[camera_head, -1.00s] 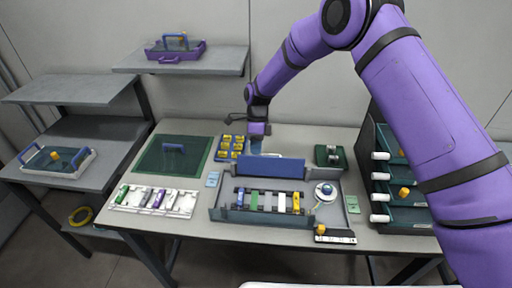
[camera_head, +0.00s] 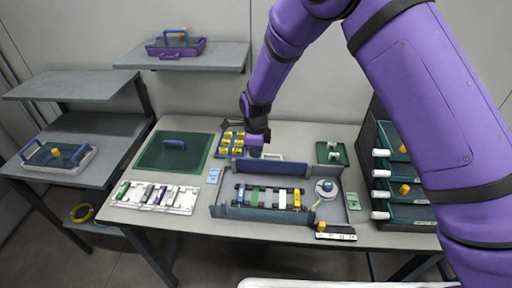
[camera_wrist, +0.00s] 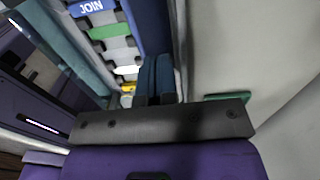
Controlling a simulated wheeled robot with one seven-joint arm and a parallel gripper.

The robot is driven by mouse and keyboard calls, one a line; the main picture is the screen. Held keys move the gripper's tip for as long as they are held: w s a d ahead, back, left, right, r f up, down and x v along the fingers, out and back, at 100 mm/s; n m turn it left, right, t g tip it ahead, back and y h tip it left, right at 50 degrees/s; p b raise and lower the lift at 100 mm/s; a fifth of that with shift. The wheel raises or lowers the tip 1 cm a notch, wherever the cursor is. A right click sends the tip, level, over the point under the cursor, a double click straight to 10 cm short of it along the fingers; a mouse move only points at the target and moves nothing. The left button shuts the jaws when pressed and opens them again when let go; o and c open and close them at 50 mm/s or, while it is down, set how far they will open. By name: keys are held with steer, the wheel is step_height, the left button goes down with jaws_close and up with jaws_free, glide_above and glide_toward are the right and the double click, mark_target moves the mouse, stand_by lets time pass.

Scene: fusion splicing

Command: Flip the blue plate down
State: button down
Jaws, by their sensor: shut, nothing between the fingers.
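The blue plate (camera_head: 270,171) stands raised along the back of the grey splicing fixture (camera_head: 240,212), its front face dark and leaning forward over the fixture. In the wrist view, it is a dark blue strip (camera_wrist: 150,22) just beyond my fingertips. My gripper (camera_head: 256,153) is just behind the plate's top edge, pointing down. In the wrist view, my gripper's two blue fingers (camera_wrist: 155,78) are closed together with nothing between them. They look close to or against the plate; contact is unclear.
A tray of yellow pieces (camera_head: 231,143) lies left of my gripper and a green tray (camera_head: 332,153) to the right. The fixture holds several coloured bars and a round white dish (camera_head: 326,189). A drawer rack (camera_head: 385,160) stands at the right.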

steer(key=s+f+t, duration=0.1)
steer(key=s+t, duration=0.1)
steer(key=t, duration=0.1)
steer(key=s+f+t, duration=0.1)
steer(key=s+t, duration=0.1)
steer(key=s+f+t, duration=0.1)
steer(key=s+t, duration=0.2)
steer(key=shift+a+f+t, duration=0.1)
steer(key=shift+t, duration=0.2)
steer(key=shift+s+f+t, duration=0.5)
steer(key=shift+f+t, duration=0.2)
steer(key=shift+t, duration=0.3)
steer(key=shift+s+f, duration=0.3)
steer(key=shift+f, duration=0.3)
